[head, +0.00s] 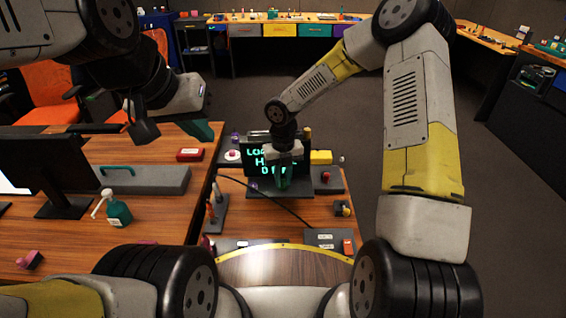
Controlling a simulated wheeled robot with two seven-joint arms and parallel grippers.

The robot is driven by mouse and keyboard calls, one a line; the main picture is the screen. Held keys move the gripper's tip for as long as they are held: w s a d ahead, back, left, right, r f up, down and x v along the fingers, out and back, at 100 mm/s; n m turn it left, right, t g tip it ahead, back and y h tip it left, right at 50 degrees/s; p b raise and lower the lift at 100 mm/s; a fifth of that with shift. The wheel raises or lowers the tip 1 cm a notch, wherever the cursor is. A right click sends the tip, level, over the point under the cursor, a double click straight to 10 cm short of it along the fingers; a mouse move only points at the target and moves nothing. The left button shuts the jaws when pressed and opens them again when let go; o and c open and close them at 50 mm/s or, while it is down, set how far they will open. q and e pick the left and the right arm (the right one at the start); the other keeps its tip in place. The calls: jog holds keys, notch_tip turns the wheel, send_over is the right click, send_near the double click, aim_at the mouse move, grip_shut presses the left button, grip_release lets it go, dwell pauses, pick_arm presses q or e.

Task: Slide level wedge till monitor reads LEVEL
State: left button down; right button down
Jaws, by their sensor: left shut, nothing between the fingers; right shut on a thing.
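The monitor (262,149) stands in the middle of the bench panel, with large green letters on a black screen. I cannot make out the level wedge for certain.
A yellow block (320,157) lies right of the monitor. A red-topped box (326,177), grey rack (217,212) and black cable surround it.

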aim_at(289, 189)
dwell(0.7)
jog(key=shift+d, duration=1)
jog(key=c, duration=1.3)
grip_release()
notch_tip(289, 189, up, 8)
